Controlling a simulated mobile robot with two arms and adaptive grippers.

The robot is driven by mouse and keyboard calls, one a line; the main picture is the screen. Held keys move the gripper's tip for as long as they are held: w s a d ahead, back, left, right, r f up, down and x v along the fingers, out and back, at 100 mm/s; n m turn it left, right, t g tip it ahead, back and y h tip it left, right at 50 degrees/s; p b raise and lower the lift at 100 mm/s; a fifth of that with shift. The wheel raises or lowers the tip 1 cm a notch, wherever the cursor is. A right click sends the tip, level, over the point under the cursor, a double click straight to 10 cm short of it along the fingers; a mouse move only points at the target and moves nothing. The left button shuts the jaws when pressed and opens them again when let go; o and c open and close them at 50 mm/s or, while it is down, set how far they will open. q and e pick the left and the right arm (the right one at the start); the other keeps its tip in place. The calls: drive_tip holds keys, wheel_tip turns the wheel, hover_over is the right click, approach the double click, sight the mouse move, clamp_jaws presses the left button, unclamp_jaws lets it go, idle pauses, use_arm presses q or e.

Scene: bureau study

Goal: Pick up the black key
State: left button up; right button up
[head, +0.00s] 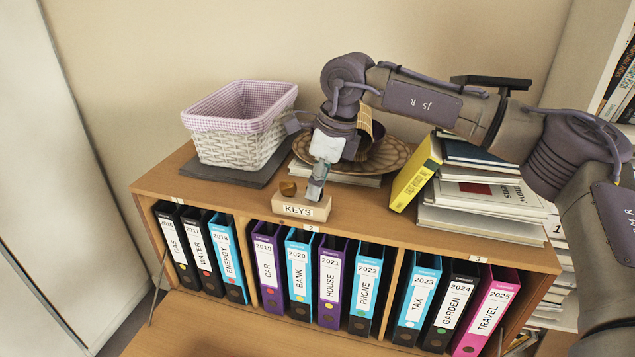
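A small wooden block labelled KEYS (299,207) stands at the front edge of the cabinet top. A small brown rounded object (288,188) sits on its left part; I cannot tell what it is. My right gripper (316,188) points down at the right part of the block, with its fingertips at or just above it. I cannot make out a black key; it may be hidden by the gripper. From this angle I cannot tell whether the fingers are open, shut or holding something. My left gripper is not in view.
A white basket with a purple lining (240,125) stands on a dark mat to the left. A woven plate (389,160) lies behind my gripper. Stacked books (480,215) and a yellow book (416,175) are to the right. Labelled binders (330,280) fill the shelf below.

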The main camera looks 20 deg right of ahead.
clamp_jaws()
drive_tip(key=shift+r, duration=0.15)
drive_tip(key=shift+r+p, duration=1.7)
drive_tip(key=shift+r, duration=1.15)
